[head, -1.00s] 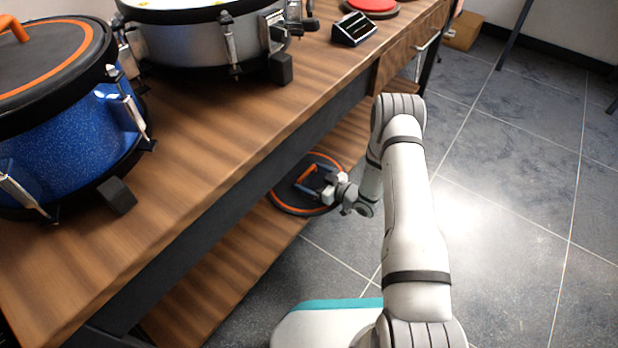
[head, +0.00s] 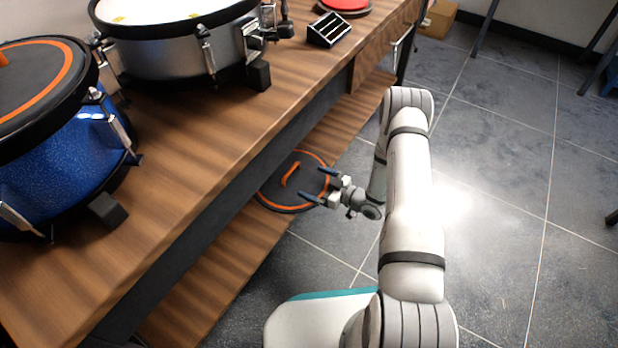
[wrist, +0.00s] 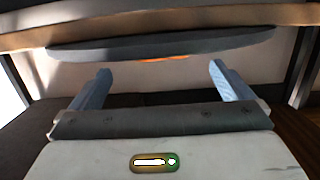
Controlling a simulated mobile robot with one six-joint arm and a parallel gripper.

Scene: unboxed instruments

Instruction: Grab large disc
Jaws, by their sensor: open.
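The large disc (head: 276,194) is flat and black with an orange ring near its rim and an orange handle (head: 290,174) across its middle. It lies on the lower shelf under the bench in the head view. My gripper (head: 322,185) is open and empty at the disc's right edge, apart from the handle, its fingers pointing left. In the wrist view, both fingers (wrist: 160,82) are spread with nothing between them. A dark curved slab with some orange on it (wrist: 165,48) lies beyond the fingertips; it looks like the disc edge-on.
The wooden bench top (head: 190,130) overhangs the lower shelf (head: 225,250). A blue drum (head: 60,175) and a silver drum (head: 175,50) stand on top, with a small black box (head: 328,30) farther back. The tiled floor at right is open.

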